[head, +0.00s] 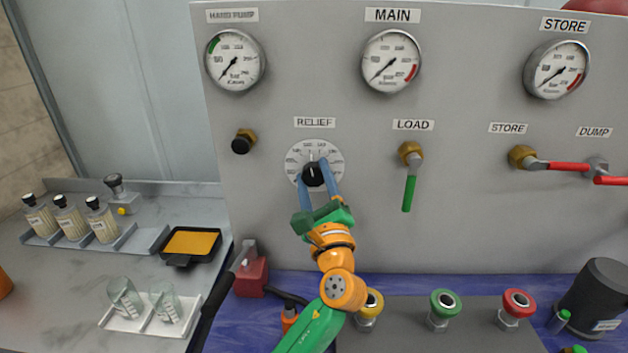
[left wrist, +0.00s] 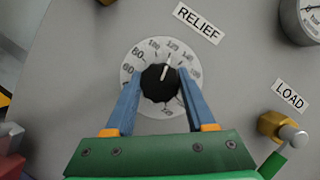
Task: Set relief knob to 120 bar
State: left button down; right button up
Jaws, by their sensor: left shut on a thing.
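The relief knob (head: 313,174) is black with a white pointer line, on a round white dial (head: 331,158) under the RELIEF label (head: 315,122). My left gripper (head: 314,178) is shut on the knob, its blue fingers on either side. In the left wrist view, the knob (left wrist: 159,84) sits between the fingertips of my gripper (left wrist: 158,88). The exact reading is hard to tell. My right gripper is not in view.
The load valve (head: 409,190) with its green handle is right of the dial. A brass fitting with a black knob (head: 243,142) is to the left. Gauges are above. Yellow, green and red buttons (head: 517,303) stand below.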

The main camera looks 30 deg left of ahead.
pick_arm(q)
jog(key=shift+n, duration=0.4)
jog(key=shift+c, duration=1.2)
grip_release()
jog(key=b+v, duration=0.2)
jog(key=v, duration=0.5)
jog(key=shift+b, duration=0.4)
